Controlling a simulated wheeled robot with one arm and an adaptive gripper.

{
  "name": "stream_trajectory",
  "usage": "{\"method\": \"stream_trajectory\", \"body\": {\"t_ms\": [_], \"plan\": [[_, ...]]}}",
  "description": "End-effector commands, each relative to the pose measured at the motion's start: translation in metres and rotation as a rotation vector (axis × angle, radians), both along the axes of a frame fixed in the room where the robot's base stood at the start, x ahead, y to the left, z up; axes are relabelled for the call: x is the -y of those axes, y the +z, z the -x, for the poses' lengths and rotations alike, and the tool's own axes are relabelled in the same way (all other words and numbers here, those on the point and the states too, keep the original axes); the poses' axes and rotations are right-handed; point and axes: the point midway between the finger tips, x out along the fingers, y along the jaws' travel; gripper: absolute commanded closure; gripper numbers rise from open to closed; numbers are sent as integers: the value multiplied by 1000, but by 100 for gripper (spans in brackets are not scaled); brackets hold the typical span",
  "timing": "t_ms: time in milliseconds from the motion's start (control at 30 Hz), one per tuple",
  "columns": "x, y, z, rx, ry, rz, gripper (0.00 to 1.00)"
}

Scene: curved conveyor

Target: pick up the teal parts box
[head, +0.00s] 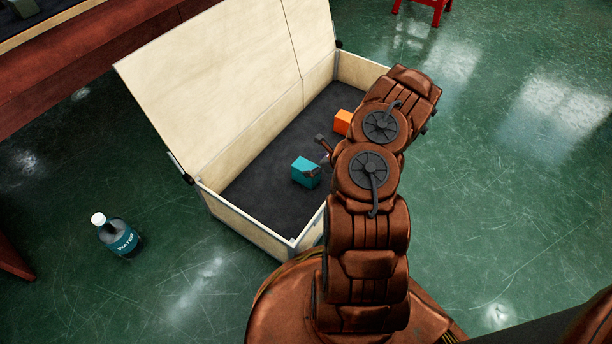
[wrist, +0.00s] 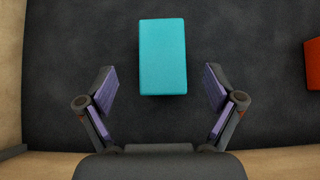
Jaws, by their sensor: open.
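The teal parts box (head: 302,172) sits on the dark floor of an open wooden chest in the head view. In the wrist view the teal parts box (wrist: 162,57) lies upper middle, just beyond my fingertips. My gripper (wrist: 160,88) is open and empty, with one finger to each side of the box's line. In the head view my gripper (head: 321,154) shows only partly, close to the box; my arm hides the rest of it. I cannot tell its exact height above the box.
The wooden chest (head: 245,227) has its lid raised at the back left. An orange block (head: 343,122) lies inside, and its edge shows at the right of the wrist view (wrist: 313,64). A water bottle (head: 118,236) stands on the green floor. A red stool (head: 431,8) is at the top.

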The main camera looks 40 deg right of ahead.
Motion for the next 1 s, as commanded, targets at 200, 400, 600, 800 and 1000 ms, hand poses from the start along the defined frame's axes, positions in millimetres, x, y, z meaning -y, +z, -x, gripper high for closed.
{"method": "stream_trajectory", "body": {"t_ms": [200,400,600,800,1000], "plan": [[-2,-9,-6,-1,0,0,8],[-5,-27,-18,-4,2,1,8],[-10,-41,-32,-4,1,-2,8],[-11,-43,-37,-1,-1,-2,8],[-10,-42,-37,-1,0,-1,14]]}}
